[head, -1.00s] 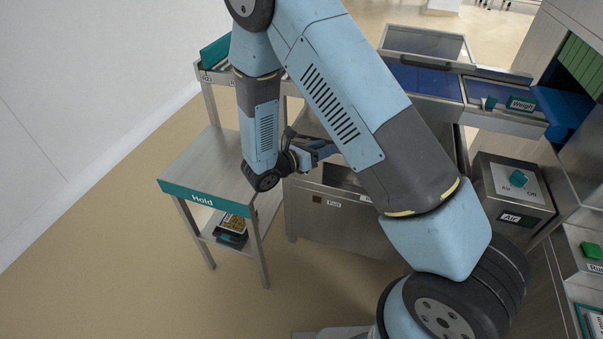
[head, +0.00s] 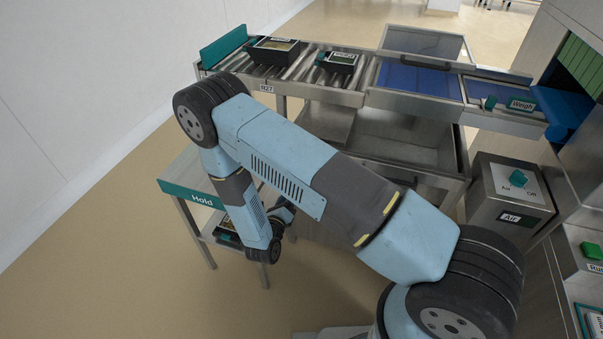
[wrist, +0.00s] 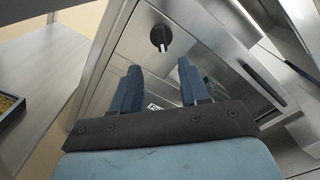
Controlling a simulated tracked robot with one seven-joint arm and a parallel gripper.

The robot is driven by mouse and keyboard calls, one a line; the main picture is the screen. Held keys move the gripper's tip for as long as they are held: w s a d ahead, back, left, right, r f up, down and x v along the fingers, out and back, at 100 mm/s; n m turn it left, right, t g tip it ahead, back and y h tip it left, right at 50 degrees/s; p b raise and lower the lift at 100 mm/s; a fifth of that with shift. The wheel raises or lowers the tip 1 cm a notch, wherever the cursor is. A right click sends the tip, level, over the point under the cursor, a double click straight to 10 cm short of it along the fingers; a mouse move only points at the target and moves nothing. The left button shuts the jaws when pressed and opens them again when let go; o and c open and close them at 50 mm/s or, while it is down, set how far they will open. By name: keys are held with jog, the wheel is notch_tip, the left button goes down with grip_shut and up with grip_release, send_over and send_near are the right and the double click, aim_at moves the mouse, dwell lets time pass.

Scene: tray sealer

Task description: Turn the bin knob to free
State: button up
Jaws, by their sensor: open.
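The bin knob (wrist: 160,38) shows in the wrist view as a dark round knob with a pale bar, on the steel front of the bin (wrist: 125,50). My gripper (wrist: 158,65) is open, its two blue fingers pointing toward the knob and standing apart from it. Nothing is between the fingers except a view of the panel and a partly hidden label (wrist: 153,107). In the head view the bin (head: 400,150) stands under the conveyor, its knob hidden behind my arm. My gripper (head: 284,211) is low beside the Hold table, partly hidden.
The Hold table (head: 188,192) stands close on the left, with trays on its lower shelf. Black trays (head: 274,51) sit on the roller conveyor (head: 305,66) above. The Air knob box (head: 508,197) stands at the right. A long dark handle (wrist: 263,83) shows right of the knob.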

jog(key=x, duration=1.2)
grip_shut()
dwell(0.3)
